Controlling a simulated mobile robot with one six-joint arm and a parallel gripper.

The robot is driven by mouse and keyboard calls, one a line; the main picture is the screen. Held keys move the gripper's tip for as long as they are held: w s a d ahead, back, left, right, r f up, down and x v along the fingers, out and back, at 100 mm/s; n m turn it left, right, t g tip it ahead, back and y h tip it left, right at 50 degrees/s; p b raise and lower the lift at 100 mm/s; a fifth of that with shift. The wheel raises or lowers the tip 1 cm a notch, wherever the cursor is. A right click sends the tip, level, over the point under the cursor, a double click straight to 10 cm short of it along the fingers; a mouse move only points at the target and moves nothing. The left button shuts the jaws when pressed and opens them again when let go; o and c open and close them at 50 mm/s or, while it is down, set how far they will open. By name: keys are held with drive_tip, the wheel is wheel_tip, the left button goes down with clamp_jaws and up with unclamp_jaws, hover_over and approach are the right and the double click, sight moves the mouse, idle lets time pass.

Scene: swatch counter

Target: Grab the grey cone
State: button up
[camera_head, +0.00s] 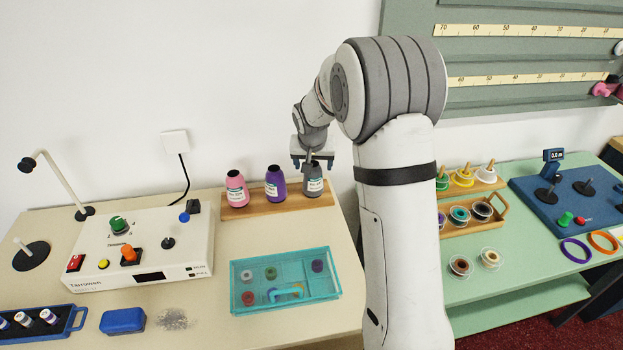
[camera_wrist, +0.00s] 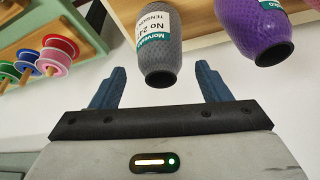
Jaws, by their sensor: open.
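The grey cone (camera_head: 313,180) is a thread cone with a white and green label. It stands at the right end of a wooden rack (camera_head: 247,211), beside a purple cone (camera_head: 275,183). My gripper (camera_head: 312,160) is over the top of the grey cone. In the wrist view my gripper (camera_wrist: 160,88) is open, with one blue finger on each side of the grey cone (camera_wrist: 155,45). Gaps show between the fingers and the cone. The purple cone (camera_wrist: 255,30) is to the right, outside the fingers.
A pink cone (camera_head: 236,189) stands at the rack's left end. A teal tray (camera_head: 335,283) with small spools lies in front of the rack. A white device (camera_head: 190,258) with knobs stands to the left. A green table (camera_head: 520,262) with spools is on the right.

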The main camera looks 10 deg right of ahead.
drive_tip(key=shift+x, duration=1.35)
drive_tip(key=shift+c, duration=0.3)
drive_tip(key=shift+a, duration=0.1)
drive_tip(key=c, duration=1.3)
